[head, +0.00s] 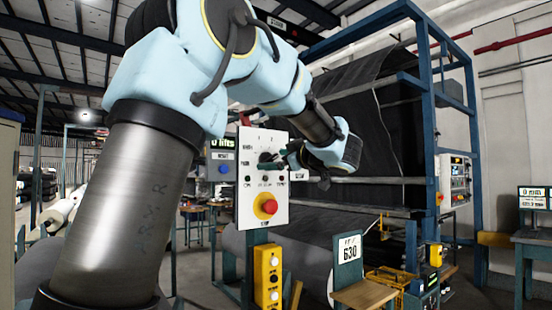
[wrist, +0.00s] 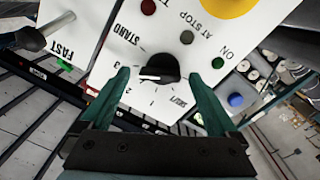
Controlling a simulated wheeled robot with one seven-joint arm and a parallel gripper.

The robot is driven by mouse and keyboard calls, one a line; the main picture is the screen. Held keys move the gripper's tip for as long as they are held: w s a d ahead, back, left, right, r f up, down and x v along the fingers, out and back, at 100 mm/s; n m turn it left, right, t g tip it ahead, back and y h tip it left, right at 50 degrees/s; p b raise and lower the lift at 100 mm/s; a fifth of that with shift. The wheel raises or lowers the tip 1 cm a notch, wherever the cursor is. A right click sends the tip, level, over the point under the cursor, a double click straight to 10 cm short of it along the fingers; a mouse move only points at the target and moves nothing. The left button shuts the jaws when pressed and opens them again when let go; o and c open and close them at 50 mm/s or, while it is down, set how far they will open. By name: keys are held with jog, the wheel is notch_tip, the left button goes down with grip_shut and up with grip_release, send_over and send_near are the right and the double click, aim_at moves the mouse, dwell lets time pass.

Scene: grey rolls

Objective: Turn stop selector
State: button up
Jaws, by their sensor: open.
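The selector is a round black knob (wrist: 158,68) with a white pointer bar, on a white control panel (wrist: 100,75). In the wrist view the panel appears tilted and the bar lies nearly level. My gripper (wrist: 158,76) is open, with one green finger on each side of the knob. Gaps show between the knob and both fingers, and I see no contact. In the head view the panel (head: 248,215) stands upright on a post. My gripper (head: 275,162) is at its upper part from the right, and mostly hides the knob there.
A red stop button (head: 268,206) on a yellow base sits low on the panel, with small lamps above it. A yellow box (head: 268,272) hangs below.

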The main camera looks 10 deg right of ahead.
jog(key=c, duration=1.4)
jog(key=shift+b, duration=0.35)
jog(key=n+b, duration=0.3)
jog(key=shift+f, duration=0.2)
jog(key=n+b, duration=0.5)
jog(key=b, duration=0.1)
jog(key=shift+a, duration=0.1)
jog(key=n+b, duration=0.4)
jog(key=shift+s+a+n+b, duration=0.1)
jog(key=shift+n+b, duration=0.2)
jog(key=shift+b, duration=0.05)
jog(key=shift+r+n+b, duration=0.15)
jog(key=shift+n+b, duration=1.2)
jog(key=shift+n, duration=0.25)
